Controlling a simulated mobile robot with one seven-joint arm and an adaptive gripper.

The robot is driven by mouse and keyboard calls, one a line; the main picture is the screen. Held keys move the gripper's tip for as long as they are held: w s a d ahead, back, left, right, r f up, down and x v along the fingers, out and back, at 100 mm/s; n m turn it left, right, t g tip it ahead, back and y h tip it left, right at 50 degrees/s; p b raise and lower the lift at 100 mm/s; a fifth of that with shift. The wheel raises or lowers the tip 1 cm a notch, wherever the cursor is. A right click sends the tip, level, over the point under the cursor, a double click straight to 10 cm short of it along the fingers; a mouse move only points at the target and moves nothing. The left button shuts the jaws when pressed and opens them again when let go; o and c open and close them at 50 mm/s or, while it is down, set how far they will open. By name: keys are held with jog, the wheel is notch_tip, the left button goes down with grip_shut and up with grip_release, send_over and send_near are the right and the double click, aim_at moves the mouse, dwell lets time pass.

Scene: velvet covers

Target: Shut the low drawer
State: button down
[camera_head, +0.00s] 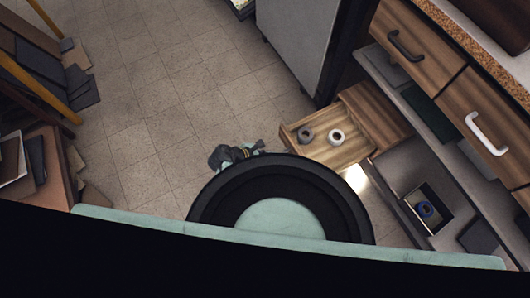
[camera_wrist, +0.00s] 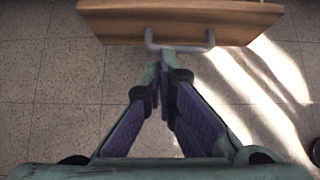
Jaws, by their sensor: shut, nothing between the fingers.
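The low drawer (camera_head: 330,140) stands pulled out from the wooden cabinet at the right in the head view, with a dark roll and a white roll inside. In the wrist view its wooden front (camera_wrist: 185,22) crosses the top, with a grey bar handle (camera_wrist: 180,46) below it. My gripper (camera_wrist: 168,55) is shut and empty, its fingertips at the handle's middle; I cannot tell whether they touch it. In the head view my gripper (camera_head: 225,157) shows left of the drawer, and my own body hides part of the arm.
Upper drawers (camera_head: 410,48) are closed under the counter. An open shelf (camera_head: 405,170) below holds a small box (camera_head: 428,208) with a blue ring. A grey fridge-like cabinet (camera_head: 310,40) stands behind the drawer. The tiled floor (camera_head: 160,90) to the left is clear.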

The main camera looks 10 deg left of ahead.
jog(key=w+d+f, duration=0.1)
jog(key=d, duration=0.1)
jog(key=w+d+f, duration=0.1)
jog(key=w+d, duration=0.1)
jog(key=w+d+f, duration=0.1)
jog(key=d, duration=0.1)
jog(key=shift+w+f, duration=0.25)
jog(key=w+d+b, duration=0.1)
jog(key=w+d, duration=0.4)
jog(key=d, duration=0.2)
jog(key=w+d+b, duration=0.1)
jog(key=w+d, duration=0.5)
jog(key=d, duration=0.2)
jog(key=w+d, duration=0.5)
jog(key=d, duration=0.3)
jog(key=shift+w+b, duration=0.35)
jog(key=shift+b, duration=0.05)
jog(key=shift+s+a, duration=0.1)
jog(key=shift+a, duration=0.05)
